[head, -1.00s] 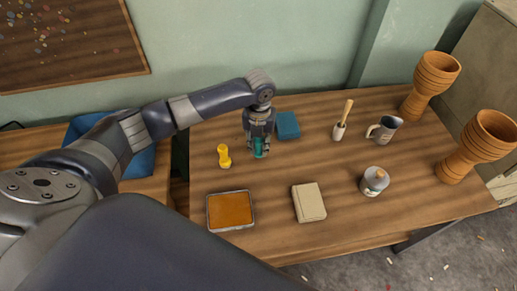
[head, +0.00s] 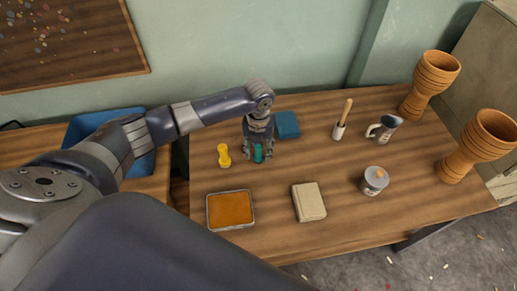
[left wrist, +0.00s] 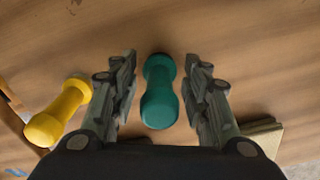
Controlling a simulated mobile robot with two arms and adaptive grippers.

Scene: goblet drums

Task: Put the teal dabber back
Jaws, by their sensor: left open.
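The teal dabber (head: 257,153) stands on the wooden table, partly hidden by my left gripper (head: 257,158). In the left wrist view the teal dabber (left wrist: 159,95) lies between the two fingers of my left gripper (left wrist: 165,85), with a gap on each side. The left gripper is open and comes down from above around the dabber. A teal-blue block or pad (head: 287,125) lies just behind and to the right of it. My right gripper is not in view.
A yellow dabber (head: 224,155) stands close on the left. An orange pad in a tray (head: 231,209), a beige block (head: 308,201), a lidded jar (head: 374,180), a mug (head: 384,128), a brush in a holder (head: 339,131) and two goblet drums (head: 430,85) are also there.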

